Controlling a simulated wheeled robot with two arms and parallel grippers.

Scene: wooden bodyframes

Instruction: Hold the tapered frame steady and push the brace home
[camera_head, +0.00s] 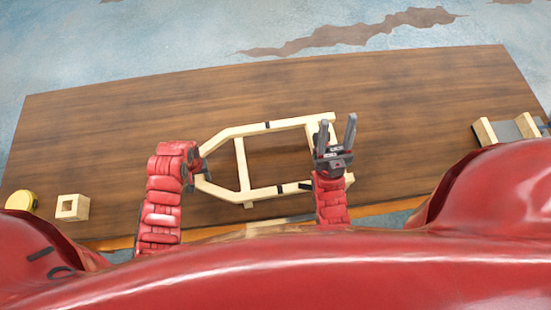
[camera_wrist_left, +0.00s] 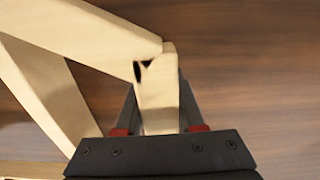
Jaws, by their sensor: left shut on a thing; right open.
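The pale wooden tapered frame (camera_head: 232,133) lies on the table, its narrow end to the left and its wide end to the right. One crosspiece (camera_head: 241,165) spans it near the narrow end. Another crosspiece (camera_head: 327,124) shows at the wide end, partly hidden by my right gripper; I cannot tell which is the brace or how it is seated. My left gripper (camera_head: 199,172) is shut on the narrow end of the frame, which shows between its fingers in the left wrist view (camera_wrist_left: 157,95). My right gripper (camera_head: 336,128) is open and empty at the wide end, fingers pointing away from me.
A square wooden block with a hole (camera_head: 72,207) and a yellow round thing (camera_head: 22,201) lie at the table's left front. A grey holder with wooden pieces (camera_head: 510,131) stands at the right. The brown table (camera_head: 420,100) is clear behind and right of the frame.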

